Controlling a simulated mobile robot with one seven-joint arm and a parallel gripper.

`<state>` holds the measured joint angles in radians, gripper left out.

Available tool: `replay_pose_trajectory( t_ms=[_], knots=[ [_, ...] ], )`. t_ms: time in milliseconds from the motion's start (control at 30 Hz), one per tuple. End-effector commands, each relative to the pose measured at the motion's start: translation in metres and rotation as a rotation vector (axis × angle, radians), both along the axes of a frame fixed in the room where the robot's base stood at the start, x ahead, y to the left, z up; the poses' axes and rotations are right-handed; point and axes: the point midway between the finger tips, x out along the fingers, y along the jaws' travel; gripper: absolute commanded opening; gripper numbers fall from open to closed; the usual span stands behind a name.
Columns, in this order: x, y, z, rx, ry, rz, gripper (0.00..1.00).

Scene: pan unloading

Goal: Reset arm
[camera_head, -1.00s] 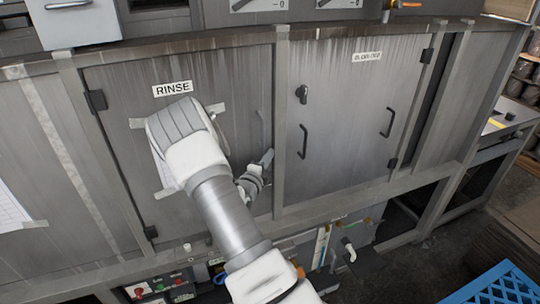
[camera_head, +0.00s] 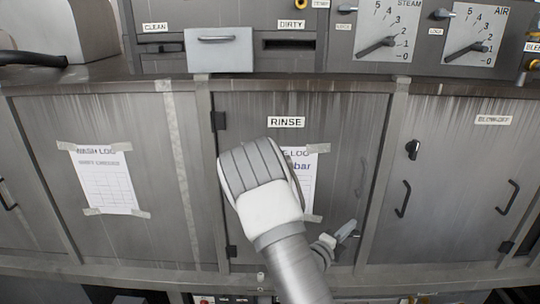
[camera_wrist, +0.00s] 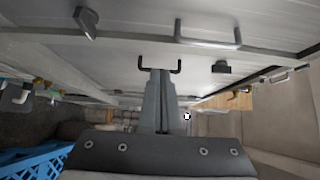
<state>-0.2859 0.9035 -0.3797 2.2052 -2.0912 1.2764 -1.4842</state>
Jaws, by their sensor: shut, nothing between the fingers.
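My gripper (camera_head: 347,231) shows in the head view at the lower middle, partly behind my white and grey arm. It is in front of the grey door marked RINSE (camera_head: 339,112), on the right part of that door. In the wrist view my gripper (camera_wrist: 159,76) points away from the camera with its two grey fingers together and nothing between them. A dark handle (camera_wrist: 142,63) shows just beyond the fingertips. I cannot tell the gap between them.
A blue crate (camera_wrist: 30,164) is at the lower left of the wrist view. Right of the RINSE door is another door (camera_head: 452,190) with black handles. A grey box (camera_head: 219,50), STEAM and AIR dials (camera_head: 388,30) are above. A taped wash log (camera_head: 104,180) hangs at left.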

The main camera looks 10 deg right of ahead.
Motion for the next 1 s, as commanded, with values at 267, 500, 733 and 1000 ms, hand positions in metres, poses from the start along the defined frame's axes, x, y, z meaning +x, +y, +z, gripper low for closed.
replay_pose_trajectory(
  t_ms=[267, 500, 733, 1000],
  knots=[
    [-0.033, -0.014, 0.040, 0.191, -0.283, -0.200, 0.00],
    [-0.097, -0.019, 0.077, 0.493, -0.757, -0.524, 0.00],
    [-0.152, 0.002, 0.094, 0.759, -1.209, -0.833, 0.00],
    [-0.199, 0.050, 0.105, 1.041, -1.718, -1.221, 0.00]
  ],
)
